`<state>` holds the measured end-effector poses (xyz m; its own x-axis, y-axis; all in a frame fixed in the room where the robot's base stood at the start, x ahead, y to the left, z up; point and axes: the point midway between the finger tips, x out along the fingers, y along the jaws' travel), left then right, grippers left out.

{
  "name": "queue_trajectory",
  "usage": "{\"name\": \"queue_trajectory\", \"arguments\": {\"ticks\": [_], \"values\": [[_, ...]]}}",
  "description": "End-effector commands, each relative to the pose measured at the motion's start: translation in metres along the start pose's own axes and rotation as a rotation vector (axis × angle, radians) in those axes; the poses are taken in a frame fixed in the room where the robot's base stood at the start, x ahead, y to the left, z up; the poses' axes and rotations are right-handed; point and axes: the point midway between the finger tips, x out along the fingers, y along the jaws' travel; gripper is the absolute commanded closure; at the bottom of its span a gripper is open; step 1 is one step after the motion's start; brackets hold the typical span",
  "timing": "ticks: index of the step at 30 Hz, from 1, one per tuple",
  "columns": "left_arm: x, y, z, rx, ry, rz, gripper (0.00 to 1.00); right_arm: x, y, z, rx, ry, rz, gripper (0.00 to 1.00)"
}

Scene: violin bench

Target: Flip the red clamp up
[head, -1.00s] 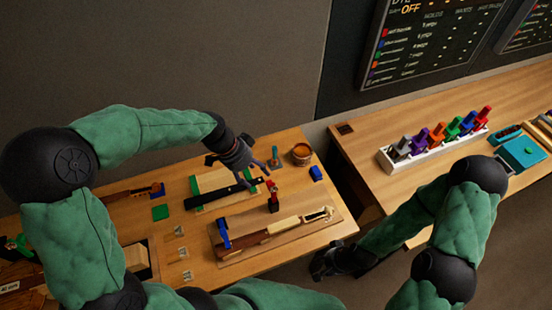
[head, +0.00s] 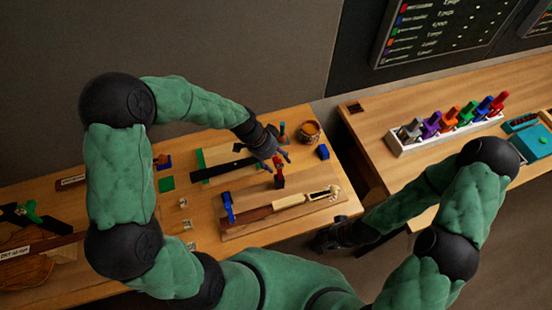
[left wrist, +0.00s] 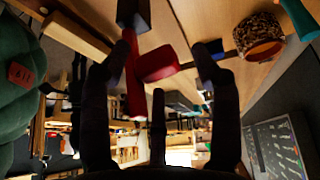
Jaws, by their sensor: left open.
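The red clamp (head: 279,173) stands at the back edge of the board that bears the violin neck (head: 285,203). In the left wrist view the red clamp (left wrist: 155,65) shows a long red bar and a thick red arm across it, above a dark block. My left gripper (head: 282,155) is just behind and above the clamp in the head view. In the left wrist view its open fingers (left wrist: 158,70) lie on either side of the red parts; I cannot tell whether they touch.
A blue clamp (head: 228,208) stands at the left end of the neck board. A black fingerboard (head: 222,171) lies behind. A brown pot (head: 309,131) and a blue block (head: 323,152) stand to the right. A rack of coloured clamps (head: 445,133) is on the other bench.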

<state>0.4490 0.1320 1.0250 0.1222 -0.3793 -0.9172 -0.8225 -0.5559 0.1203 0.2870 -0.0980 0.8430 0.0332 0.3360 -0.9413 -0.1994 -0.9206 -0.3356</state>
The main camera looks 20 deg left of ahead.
Motion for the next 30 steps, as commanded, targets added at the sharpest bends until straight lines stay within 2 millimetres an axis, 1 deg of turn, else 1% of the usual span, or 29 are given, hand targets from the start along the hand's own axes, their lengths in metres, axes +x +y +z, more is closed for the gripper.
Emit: {"name": "queue_trajectory", "arguments": {"ticks": [8, 9, 11, 12, 14, 15, 16, 23, 30], "values": [[0.002, 0.0, 0.0, 0.0, 0.0, 0.0, 0.37, 0.0, 0.0, 0.0, 0.0, 0.0, 0.0, 0.6], [0.002, 0.0, 0.0, 0.0, 0.0, 0.0, 0.4, 0.0, 0.0, 0.0, 0.0, 0.0, 0.0, 0.6], [0.002, 0.0, 0.0, 0.0, 0.0, 0.001, 0.57, 0.0, 0.0, 0.0, 0.0, 0.0, 0.0, 0.6], [0.002, 0.0, 0.0, 0.0, 0.0, 0.001, 0.68, 0.0, 0.0, 0.0, 0.0, 0.0, 0.0, 0.6], [0.002, 0.0, 0.0, 0.0, 0.0, 0.0, 0.85, 0.0, 0.0, 0.0, 0.0, 0.0, 0.0, 0.6], [0.002, 0.0, 0.0, -0.001, 0.0, 0.0, 0.97, 0.0, 0.0, 0.0, 0.0, 0.0, 0.0, 0.6], [0.002, 0.0, -0.001, -0.001, 0.001, 0.0, 1.0, 0.0, 0.0, 0.0, 0.0, 0.0, 0.0, 0.6], [0.002, -0.001, -0.001, -0.002, 0.002, 0.002, 1.0, 0.001, 0.0, 0.0, 0.0, 0.0, 0.0, 0.6], [0.005, -0.007, 0.0, -0.034, 0.003, 0.07, 1.0, 0.013, 0.005, -0.001, 0.0, 0.0, 0.0, 0.6]]}}
